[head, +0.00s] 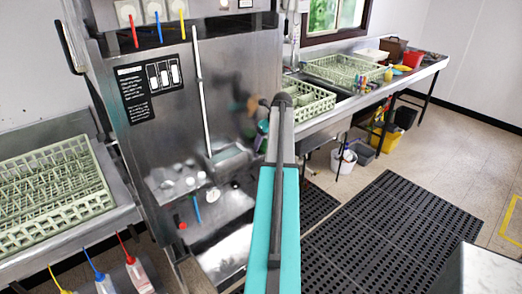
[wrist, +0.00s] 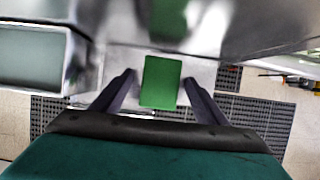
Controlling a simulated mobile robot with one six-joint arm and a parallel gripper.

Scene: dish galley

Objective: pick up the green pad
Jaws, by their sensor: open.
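The green pad (wrist: 161,82) is a flat green rectangle in the middle of the wrist view. It lies on a narrow strip of bright steel in front of a shiny steel panel, which shows a green reflection of it. My gripper (wrist: 157,84) is open, with one dark finger on each side of the pad in the picture and a gap showing on both sides. Neither finger appears to touch it. I cannot tell how far the pad is beyond the fingertips. In the head view my arm covers that area, and I cannot make out the pad or the gripper there.
The steel dishwasher front (head: 165,110) stands close behind. A dish rack (head: 55,195) sits on the left counter, and more racks (head: 345,68) stand on the right counter. Black rubber mats (head: 385,235) cover the floor, with free room on the right.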

